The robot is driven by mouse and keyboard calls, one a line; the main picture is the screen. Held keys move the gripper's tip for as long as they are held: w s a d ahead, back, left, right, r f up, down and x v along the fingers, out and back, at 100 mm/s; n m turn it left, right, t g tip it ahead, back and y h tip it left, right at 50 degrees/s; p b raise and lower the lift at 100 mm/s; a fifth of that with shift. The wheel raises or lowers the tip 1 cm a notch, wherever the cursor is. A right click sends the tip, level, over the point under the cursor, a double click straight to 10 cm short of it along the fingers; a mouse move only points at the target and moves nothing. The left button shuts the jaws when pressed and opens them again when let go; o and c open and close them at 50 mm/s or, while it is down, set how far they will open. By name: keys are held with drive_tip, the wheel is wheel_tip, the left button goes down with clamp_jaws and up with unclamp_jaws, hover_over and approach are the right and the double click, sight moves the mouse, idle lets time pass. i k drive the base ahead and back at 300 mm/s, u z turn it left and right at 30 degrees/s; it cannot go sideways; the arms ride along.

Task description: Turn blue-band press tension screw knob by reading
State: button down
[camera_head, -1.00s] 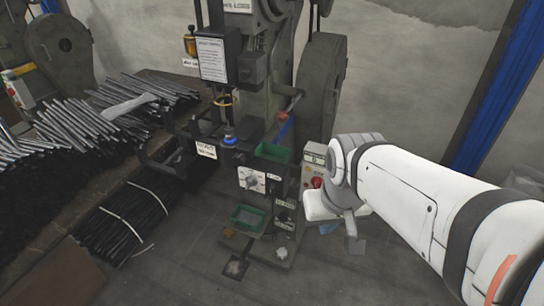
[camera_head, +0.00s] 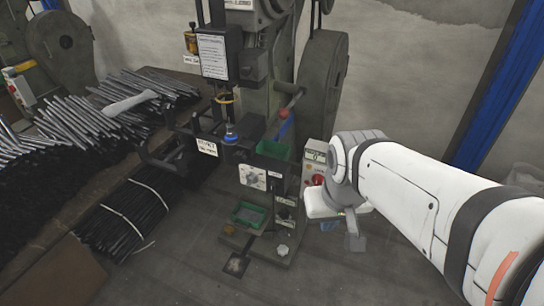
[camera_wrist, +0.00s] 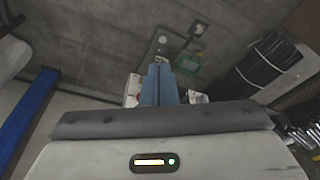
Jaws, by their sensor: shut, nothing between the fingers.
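The press (camera_head: 272,95) with a blue band (camera_head: 231,134) on its tool stands in the middle of the head view. A pale round knob (camera_head: 282,250) sits low on its base; it also shows in the wrist view (camera_wrist: 162,39). I cannot tell whether this is the tension screw knob. A box with a small display (camera_head: 316,155) and a red button is on the right side; its digits are too small to read. My gripper (camera_head: 355,243) hangs right of the press, apart from it. In the wrist view its blue-grey fingers (camera_wrist: 159,68) are together and empty.
A panel with a dial (camera_head: 253,177) and a green tray (camera_head: 249,216) are on the press front. Black rods (camera_head: 125,215) lie bundled on the left, with more on the bench. A blue post (camera_head: 500,85) stands at right.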

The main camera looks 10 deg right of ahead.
sight(283, 213)
drive_tip(key=u, duration=0.8)
drive_tip(key=k, duration=1.3)
drive_tip(key=z, duration=0.5)
drive_tip(key=i, duration=1)
drive_tip(key=z, duration=0.05)
